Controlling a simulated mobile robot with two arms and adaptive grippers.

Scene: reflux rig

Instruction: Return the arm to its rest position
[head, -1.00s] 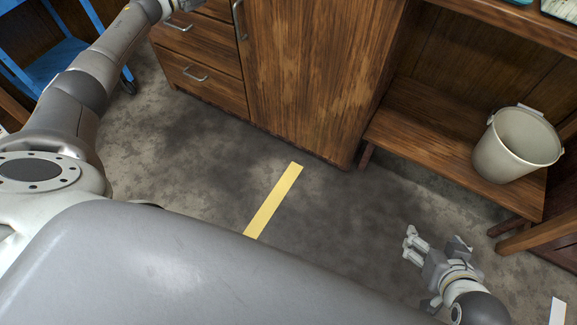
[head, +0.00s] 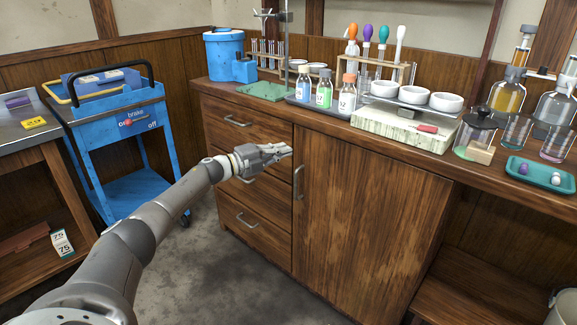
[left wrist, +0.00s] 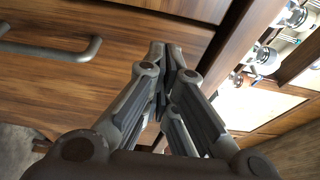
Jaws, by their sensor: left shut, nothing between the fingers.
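My left arm (head: 150,235) reaches in from the lower left in the head view. Its gripper (head: 284,151) is in front of the wooden cabinet's drawers, below the bench top, and points to the right. In the left wrist view the gripper's fingers (left wrist: 165,65) are together, shut with nothing between them. A drawer handle (left wrist: 55,50) shows to the left of the fingers there, apart from them. My right gripper is in neither current view.
The wooden cabinet (head: 370,230) carries bottles, a pipette rack, white bowls on a balance (head: 405,125) and a teal tray (head: 540,174). A blue cart (head: 130,130) stands left of it. A pale bucket (head: 562,308) is at the lower right. Floor shows between cart and cabinet.

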